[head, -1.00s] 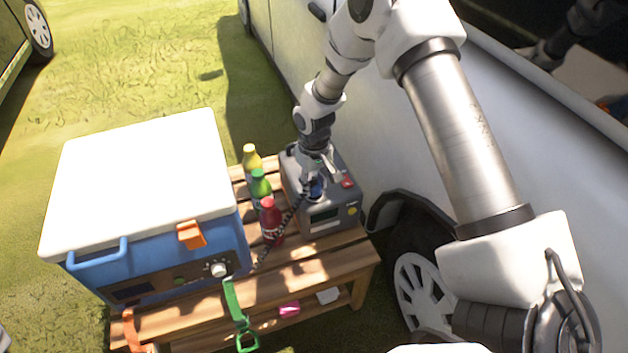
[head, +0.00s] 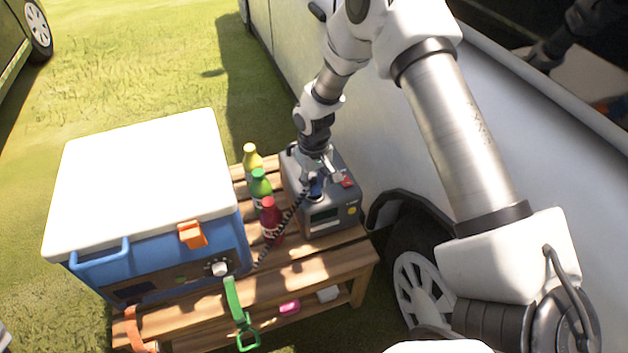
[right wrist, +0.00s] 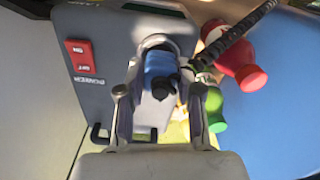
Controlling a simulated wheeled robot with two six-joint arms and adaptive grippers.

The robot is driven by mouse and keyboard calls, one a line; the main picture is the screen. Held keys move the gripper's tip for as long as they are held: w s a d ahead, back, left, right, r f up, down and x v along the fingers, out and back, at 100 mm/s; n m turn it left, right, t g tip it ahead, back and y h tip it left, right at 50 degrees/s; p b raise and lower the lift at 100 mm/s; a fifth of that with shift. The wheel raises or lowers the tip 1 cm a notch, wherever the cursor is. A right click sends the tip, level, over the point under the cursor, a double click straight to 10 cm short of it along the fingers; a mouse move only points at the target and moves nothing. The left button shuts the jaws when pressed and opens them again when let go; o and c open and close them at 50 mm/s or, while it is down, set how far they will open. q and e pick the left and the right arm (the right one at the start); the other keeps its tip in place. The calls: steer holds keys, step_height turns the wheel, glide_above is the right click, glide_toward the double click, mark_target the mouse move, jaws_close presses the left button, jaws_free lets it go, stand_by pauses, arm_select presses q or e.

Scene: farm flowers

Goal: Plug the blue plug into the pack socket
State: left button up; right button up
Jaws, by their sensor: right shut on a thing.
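The pack (head: 345,212) is a grey box with a small display on the right end of the wooden bench. The right wrist view looks down on its grey top (right wrist: 105,30), with a red power switch (right wrist: 80,57). My right gripper (head: 318,176) is over the pack top, shut on the blue plug (right wrist: 160,70). The plug sits between the two fingers, close to a pale rounded ring on the pack. I cannot tell how deep the plug is in the socket, as the plug covers it. A black coiled cord (head: 285,222) runs towards the cooler. My left gripper is out of view.
A blue cooler (head: 185,272) with a white lid fills the left of the bench (head: 320,265). Yellow (head: 252,160), green (head: 261,184) and red (head: 270,218) bottles stand between cooler and pack. A white vehicle (head: 400,160) is close on the right.

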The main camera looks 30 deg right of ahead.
mark_target(314, 179)
stand_by(0.7)
steer(key=shift+p, duration=0.4)
steer(key=shift+f, duration=0.65)
steer(key=o, duration=1.1)
steer(key=shift+o, duration=0.2)
steer(key=shift+r, duration=0.1)
step_height(314, 179, up, 12)
steer(key=shift+f, duration=0.1)
